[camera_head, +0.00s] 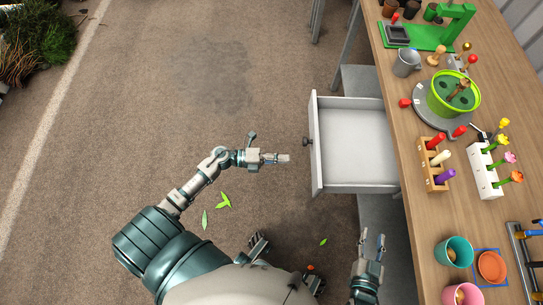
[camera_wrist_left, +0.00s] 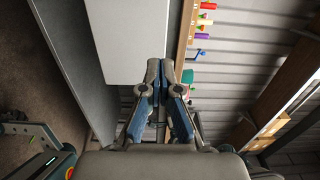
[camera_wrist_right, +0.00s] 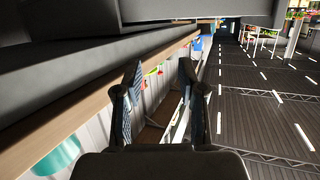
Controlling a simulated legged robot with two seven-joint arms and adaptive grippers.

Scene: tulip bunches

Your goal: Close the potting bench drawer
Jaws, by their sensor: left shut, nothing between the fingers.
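The white potting bench drawer (camera_head: 352,148) is pulled out from the left side of the wooden bench (camera_head: 409,190) and is empty. Its front panel (camera_head: 316,170) carries a small dark knob (camera_head: 307,141). My left gripper (camera_head: 287,158) is shut and empty, just left of the drawer front, slightly below the knob in the head view, with a small gap. In the left wrist view, its closed fingers (camera_wrist_left: 160,68) point toward pale panels. My right gripper (camera_head: 373,240) is open and empty below the drawer, beside the bench edge; its spread fingers (camera_wrist_right: 160,75) also show in the right wrist view.
The bench top holds a green pot (camera_head: 453,95) on a grey turntable, a watering can (camera_head: 406,62), a wooden tool rack (camera_head: 434,163), a white flower holder (camera_head: 485,172) and a teal cup (camera_head: 453,252). Green leaves (camera_head: 223,201) lie on the floor.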

